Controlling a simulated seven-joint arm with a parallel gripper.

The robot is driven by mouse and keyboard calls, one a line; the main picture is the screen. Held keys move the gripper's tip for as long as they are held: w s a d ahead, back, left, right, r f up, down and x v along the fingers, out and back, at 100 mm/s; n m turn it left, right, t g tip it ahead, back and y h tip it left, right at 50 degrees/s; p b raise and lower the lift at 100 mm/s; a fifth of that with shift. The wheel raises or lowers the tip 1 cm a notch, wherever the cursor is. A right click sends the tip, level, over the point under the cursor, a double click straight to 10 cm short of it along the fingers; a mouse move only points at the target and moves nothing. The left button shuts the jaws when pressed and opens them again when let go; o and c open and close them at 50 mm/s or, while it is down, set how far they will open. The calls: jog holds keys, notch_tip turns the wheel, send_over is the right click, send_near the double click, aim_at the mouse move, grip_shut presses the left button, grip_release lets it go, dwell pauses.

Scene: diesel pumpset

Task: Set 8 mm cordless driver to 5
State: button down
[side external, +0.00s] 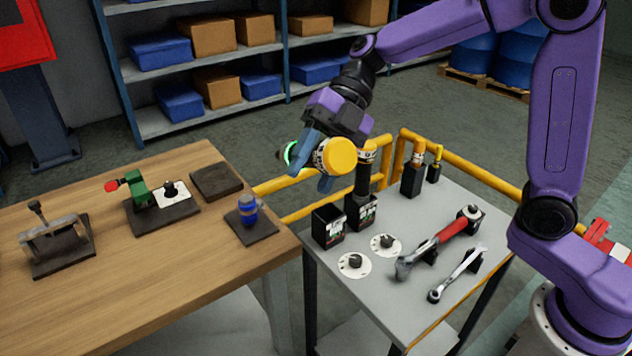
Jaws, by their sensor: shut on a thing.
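My gripper (318,165) is shut on a tool with a round yellow end (340,157), held above the grey bench. A pale marked band shows beside the yellow end, and a green glowing ring (291,154) shows at its left. I take this tool to be a cordless driver; its size and setting are too small to read. A second dark tool (363,180) with a pale marked collar stands upright in a black holder (361,213), just right of the held one. The black holder (328,227) beside it looks empty. Two white dials with black knobs (355,264) (386,244) lie in front.
A red-handled wrench (440,243) and a silver wrench (457,274) rest on the bench's right side. Black holders (412,180) and a yellow rail (476,172) line its back. The wooden table (150,285) at left carries a clamp, a green tool and a blue part.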

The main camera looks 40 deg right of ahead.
jog(key=m, duration=0.1)
jog(key=w+m+t+y, duration=0.1)
jog(key=m, duration=0.1)
jog(key=shift+w+d+m, duration=0.15)
jog(key=shift+w+m, duration=0.15)
jog(key=w+d+f+m+t+y, duration=0.1)
jog(key=w+d+f+m+t, duration=0.1)
jog(key=w+d+m+t, duration=0.5)
jog(key=w+d+f+m+t+y, duration=0.1)
jog(key=w+d+m+t, duration=0.5)
jog(key=m, duration=0.6)
jog(key=shift+w+d+f+t+y, duration=0.4)
jog(key=shift+w+f+t, duration=0.4)
jog(key=shift+w, duration=0.25)
notch_tip(320, 180, down, 13)
jog(key=shift+f, duration=0.95)
dwell(1.3)
jog(key=shift+c, duration=2.3)
grip_release()
jog(key=shift+f, duration=0.1)
